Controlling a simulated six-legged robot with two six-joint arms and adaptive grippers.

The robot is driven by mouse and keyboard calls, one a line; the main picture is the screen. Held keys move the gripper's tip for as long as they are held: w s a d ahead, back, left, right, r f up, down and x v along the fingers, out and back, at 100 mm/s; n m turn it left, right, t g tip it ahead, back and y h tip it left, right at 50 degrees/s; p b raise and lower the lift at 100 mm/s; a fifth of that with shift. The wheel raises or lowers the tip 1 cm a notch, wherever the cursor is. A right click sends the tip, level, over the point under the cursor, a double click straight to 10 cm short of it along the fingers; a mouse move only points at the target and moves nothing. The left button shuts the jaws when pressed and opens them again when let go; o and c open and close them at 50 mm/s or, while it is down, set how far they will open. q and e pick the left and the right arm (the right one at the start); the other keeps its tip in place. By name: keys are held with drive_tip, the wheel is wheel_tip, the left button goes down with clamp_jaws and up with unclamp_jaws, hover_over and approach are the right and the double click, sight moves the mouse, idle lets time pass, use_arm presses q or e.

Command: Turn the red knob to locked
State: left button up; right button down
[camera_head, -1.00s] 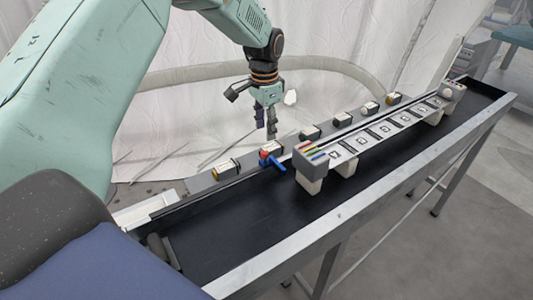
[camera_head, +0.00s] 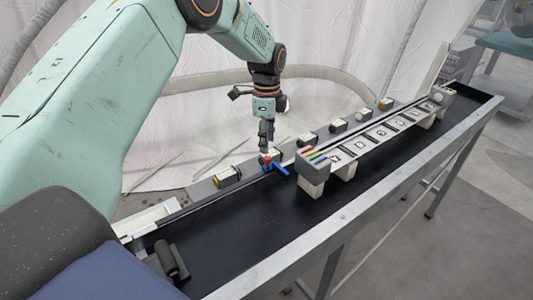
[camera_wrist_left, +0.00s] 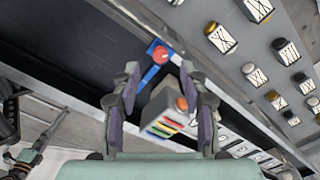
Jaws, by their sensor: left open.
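The red knob (camera_head: 267,159) is on the rail along the far side of the black-topped bench, with a blue handle (camera_head: 279,169) beside it. In the left wrist view the red knob (camera_wrist_left: 161,54) is round, seen from above, on a blue bar (camera_wrist_left: 150,74). My left gripper (camera_head: 266,143) points down with its fingertips just above the knob. In the left wrist view my left gripper (camera_wrist_left: 159,78) is open and empty, and the knob lies just beyond the gap between its fingers. I cannot tell whether a finger touches it. My right gripper is not in view.
A grey box with coloured stripes (camera_head: 312,172) stands close to the right of the knob. A raised white labelled strip (camera_head: 380,133) runs right from it. Several labelled switches, one at the left (camera_head: 227,176), line the rail. The black bench top (camera_head: 240,235) in front is mostly clear.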

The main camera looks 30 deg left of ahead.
sight(268, 157)
use_arm(q)
wheel_tip(268, 157, down, 5)
drive_tip(key=shift+w+d+r, duration=0.1)
drive_tip(key=shift+w, duration=0.05)
drive_tip(key=shift+f, duration=0.25)
drive_tip(key=shift+s+r, duration=0.15)
drive_tip(key=shift+s, duration=0.05)
drive_tip(key=shift+c, duration=0.6)
drive_tip(key=shift+w, duration=0.2)
drive_tip(key=c, duration=0.4)
clamp_jaws()
